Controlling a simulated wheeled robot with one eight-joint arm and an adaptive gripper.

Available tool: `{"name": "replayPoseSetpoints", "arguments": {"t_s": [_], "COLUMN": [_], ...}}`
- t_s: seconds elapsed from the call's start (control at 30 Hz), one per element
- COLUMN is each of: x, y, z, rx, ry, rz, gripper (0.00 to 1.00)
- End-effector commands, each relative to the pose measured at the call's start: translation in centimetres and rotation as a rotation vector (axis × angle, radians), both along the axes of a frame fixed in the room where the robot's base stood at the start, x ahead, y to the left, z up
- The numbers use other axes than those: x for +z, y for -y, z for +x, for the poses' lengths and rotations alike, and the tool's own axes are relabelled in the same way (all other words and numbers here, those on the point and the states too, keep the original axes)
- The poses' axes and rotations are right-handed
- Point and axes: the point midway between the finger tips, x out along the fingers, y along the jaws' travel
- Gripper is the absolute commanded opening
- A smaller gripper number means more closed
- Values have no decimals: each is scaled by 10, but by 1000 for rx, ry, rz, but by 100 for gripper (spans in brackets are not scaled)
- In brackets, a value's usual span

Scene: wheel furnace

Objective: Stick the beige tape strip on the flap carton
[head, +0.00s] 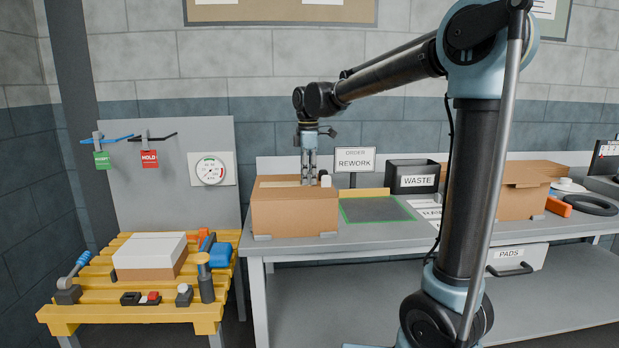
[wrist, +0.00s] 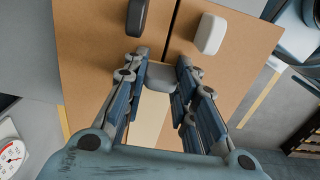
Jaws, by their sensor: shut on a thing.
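The flap carton (head: 295,213) is a brown box on the left end of the grey bench; its top shows in the wrist view (wrist: 85,65). A dark seam runs between its two flaps. A dark knob (wrist: 137,16) and a white knob (wrist: 209,33) stand on either side of the seam. My gripper (head: 308,183) is over the carton top, pointing down, shut on a grey tab (wrist: 162,76). The pale beige tape strip (wrist: 148,117) extends from beneath the tab, roughly in line with the seam. I cannot tell whether the strip touches the carton.
A green-edged dark mat (head: 376,209), a REWORK sign (head: 355,160) and a black WASTE bin (head: 415,178) are right of the carton. Another brown carton (head: 522,200) stands farther right. A yellow slatted table (head: 130,314) at left holds a white-topped box (head: 150,252) and tools.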

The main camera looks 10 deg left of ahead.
Motion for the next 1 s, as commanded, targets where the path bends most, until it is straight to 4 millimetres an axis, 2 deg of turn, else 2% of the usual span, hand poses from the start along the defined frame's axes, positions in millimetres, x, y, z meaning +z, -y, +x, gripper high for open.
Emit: {"name": "replayPoseSetpoints", "arguments": {"t_s": [0.17, 0.2, 0.3, 0.67, 1.0], "x": [0, 0, 0, 1, 22], "y": [0, 0, 0, 0, 0], "z": [0, 0, 0, 0, 0], "rx": [0, 0, 0, 0, 0], "ry": [0, 0, 0, 0, 0], "rz": [0, 0, 0, 0, 0], "gripper": [16, 28, 49, 49, 49]}}
